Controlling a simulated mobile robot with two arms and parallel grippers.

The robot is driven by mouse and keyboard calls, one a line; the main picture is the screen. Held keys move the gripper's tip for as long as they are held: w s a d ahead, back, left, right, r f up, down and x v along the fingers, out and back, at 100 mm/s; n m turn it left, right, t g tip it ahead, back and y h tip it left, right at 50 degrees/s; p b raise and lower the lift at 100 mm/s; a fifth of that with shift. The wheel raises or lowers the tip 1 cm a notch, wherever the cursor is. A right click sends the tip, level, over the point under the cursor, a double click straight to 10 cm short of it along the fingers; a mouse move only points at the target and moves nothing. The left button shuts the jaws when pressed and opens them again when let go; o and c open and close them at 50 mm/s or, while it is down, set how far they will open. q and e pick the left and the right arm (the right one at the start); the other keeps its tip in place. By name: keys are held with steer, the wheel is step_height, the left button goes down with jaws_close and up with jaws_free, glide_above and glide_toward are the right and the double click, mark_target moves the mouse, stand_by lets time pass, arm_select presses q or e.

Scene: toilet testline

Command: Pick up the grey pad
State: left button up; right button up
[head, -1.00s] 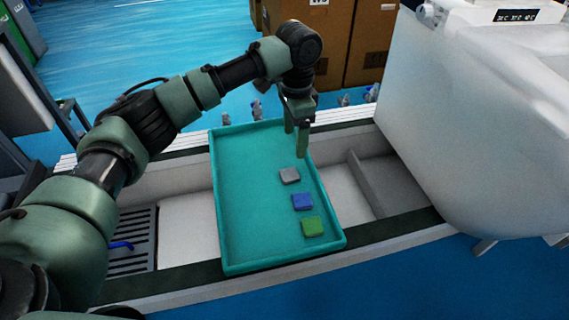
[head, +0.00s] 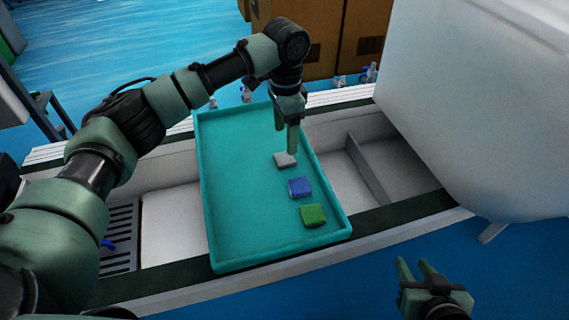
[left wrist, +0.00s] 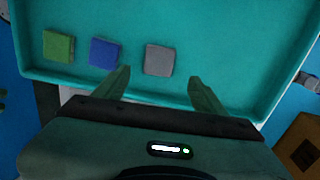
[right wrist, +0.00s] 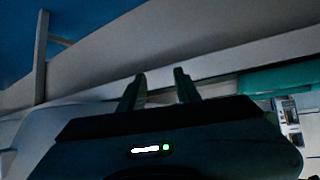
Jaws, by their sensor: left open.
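The grey pad (head: 284,160) lies in the teal tray (head: 235,240), at the far end of a row with a blue pad (head: 300,187) and a green pad (head: 313,215). My left gripper (head: 286,150) points down just above the grey pad and partly overlaps it in the head view. In the left wrist view the grey pad (left wrist: 159,60) lies beyond and between the open fingertips (left wrist: 160,80), with nothing held. My right gripper (head: 413,268) is open and empty, low at the right, away from the tray.
The tray rests across a bench with sunken compartments (head: 335,180) and a dark grate (head: 120,235). A big white rounded body (head: 460,110) stands at the right. Brown boxes (head: 340,40) stand behind. The tray's left half is clear.

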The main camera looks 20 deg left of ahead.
mark_target(286, 158)
arm_select(q)
step_height(286, 158, down, 2)
steer(key=shift+f, duration=0.1)
step_height(286, 158, down, 5)
steer(key=b, duration=0.2)
steer(key=shift+b, duration=0.4)
steer(key=shift+d, duration=0.1)
steer(key=c, duration=1.4)
arm_select(e)
steer(key=w+a+r+t+y, duration=0.1)
steer(key=w+r+t, duration=0.1)
steer(key=r+t, duration=0.2)
steer(key=w+a+r+t+y, duration=0.1)
steer(key=w+a+r+t, duration=0.1)
steer(key=r, duration=0.7)
steer(key=shift+w+a+t+y, duration=0.15)
steer(key=shift+w+t+y, duration=0.15)
steer(key=shift+w+t, duration=0.6)
